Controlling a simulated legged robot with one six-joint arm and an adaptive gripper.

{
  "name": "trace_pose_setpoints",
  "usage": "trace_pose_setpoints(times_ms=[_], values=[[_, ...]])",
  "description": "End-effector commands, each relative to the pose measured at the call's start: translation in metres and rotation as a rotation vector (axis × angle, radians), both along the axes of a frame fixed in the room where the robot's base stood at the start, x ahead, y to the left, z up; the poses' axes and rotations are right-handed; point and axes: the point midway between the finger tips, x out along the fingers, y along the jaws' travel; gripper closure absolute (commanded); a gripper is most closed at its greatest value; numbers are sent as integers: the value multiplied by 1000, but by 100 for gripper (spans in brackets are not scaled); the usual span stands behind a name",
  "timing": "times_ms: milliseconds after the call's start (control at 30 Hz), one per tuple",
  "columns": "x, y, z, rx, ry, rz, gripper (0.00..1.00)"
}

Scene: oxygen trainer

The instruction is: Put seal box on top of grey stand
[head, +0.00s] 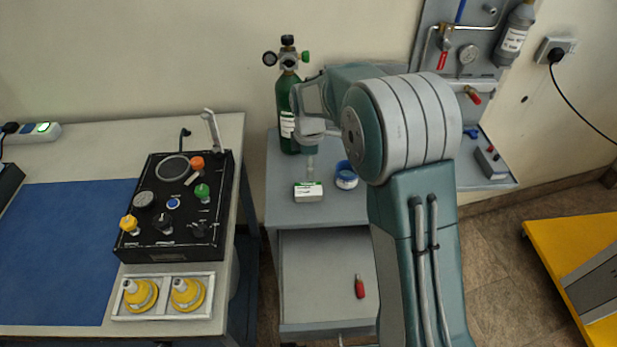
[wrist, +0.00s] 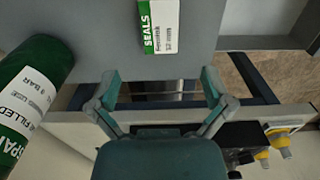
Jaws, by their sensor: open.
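I cannot tell for certain which grey thing is the grey stand.
A green cylinder (head: 288,105) stands at the cart's back left. A blue and white tape roll (head: 346,175) is right of the box. A red-handled tool (head: 359,286) lies on the lower shelf. A table with a black control panel (head: 175,240) stands left.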

Motion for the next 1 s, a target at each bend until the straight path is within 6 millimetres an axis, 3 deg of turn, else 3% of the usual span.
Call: trace_pose_setpoints(times_ms=[100,367,467,700,1000], values=[[0,0,13,0,-1,0,0],[-1,-1,21,0,-2,-6,0],[-8,-6,37,5,-22,-59,0],[-59,-38,108,42,-118,-373,0],[-143,-73,167,124,-230,-790,0]])
